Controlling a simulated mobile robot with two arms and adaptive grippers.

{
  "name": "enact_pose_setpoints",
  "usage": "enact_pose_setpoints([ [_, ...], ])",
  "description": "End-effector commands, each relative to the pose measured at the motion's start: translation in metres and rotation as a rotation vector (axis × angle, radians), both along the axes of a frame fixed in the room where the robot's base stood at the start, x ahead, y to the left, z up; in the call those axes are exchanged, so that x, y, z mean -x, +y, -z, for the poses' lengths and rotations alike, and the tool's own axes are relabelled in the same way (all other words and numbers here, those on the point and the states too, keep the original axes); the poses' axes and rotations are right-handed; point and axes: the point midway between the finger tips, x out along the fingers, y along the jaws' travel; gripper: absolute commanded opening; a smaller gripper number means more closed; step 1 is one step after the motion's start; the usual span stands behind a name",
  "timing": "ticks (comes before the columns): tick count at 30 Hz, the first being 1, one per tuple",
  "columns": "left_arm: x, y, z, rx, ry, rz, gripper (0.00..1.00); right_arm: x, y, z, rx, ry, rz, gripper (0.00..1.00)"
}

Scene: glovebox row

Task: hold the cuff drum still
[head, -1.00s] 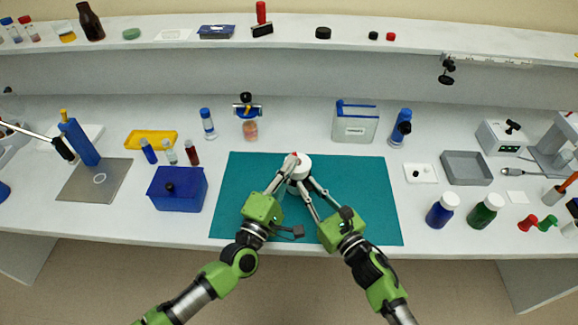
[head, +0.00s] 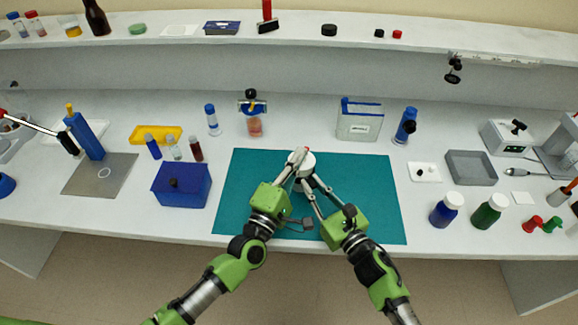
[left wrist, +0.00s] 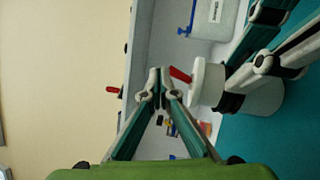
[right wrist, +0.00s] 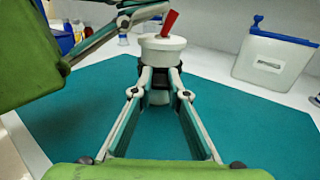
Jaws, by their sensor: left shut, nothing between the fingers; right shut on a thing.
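The cuff drum (head: 304,165) is a white cylinder with a wider white top, standing upright on the teal mat. It also shows in the left wrist view (left wrist: 262,96) and the right wrist view (right wrist: 160,47). A red peg (right wrist: 170,22) sticks up at a tilt from its top. My right gripper (right wrist: 161,78) is shut on the drum's body from the front right; the part between its fingers is partly hidden. My left gripper (left wrist: 160,80) is shut and empty, its fingertips beside the drum's top close to the red peg (left wrist: 180,75). I cannot tell whether they touch it.
The teal mat (head: 365,200) is bare around the drum. A blue box (head: 182,187) stands left of it. A grey-white container (head: 359,124) stands behind. Blue (head: 446,209) and green (head: 489,211) bottles stand to the right. A shelf runs along the back.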

Motion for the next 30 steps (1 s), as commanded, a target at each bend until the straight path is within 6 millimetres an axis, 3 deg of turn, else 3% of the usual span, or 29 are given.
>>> enact_pose_setpoints([
  [18, 0.105, 0.042, -0.035, -0.003, 0.003, 0.000, 0.00, 0.000, 0.000, 0.000, 0.000, 0.000, 0.000, 0.00],
  [24, 0.118, 0.048, -0.040, -0.002, 0.001, 0.000, 0.00, 0.000, 0.000, 0.000, 0.000, 0.000, 0.000, 0.00],
  [30, 0.119, 0.048, -0.041, -0.001, 0.001, 0.000, 0.00, 0.000, 0.000, 0.000, 0.000, 0.000, 0.000, 0.00],
])
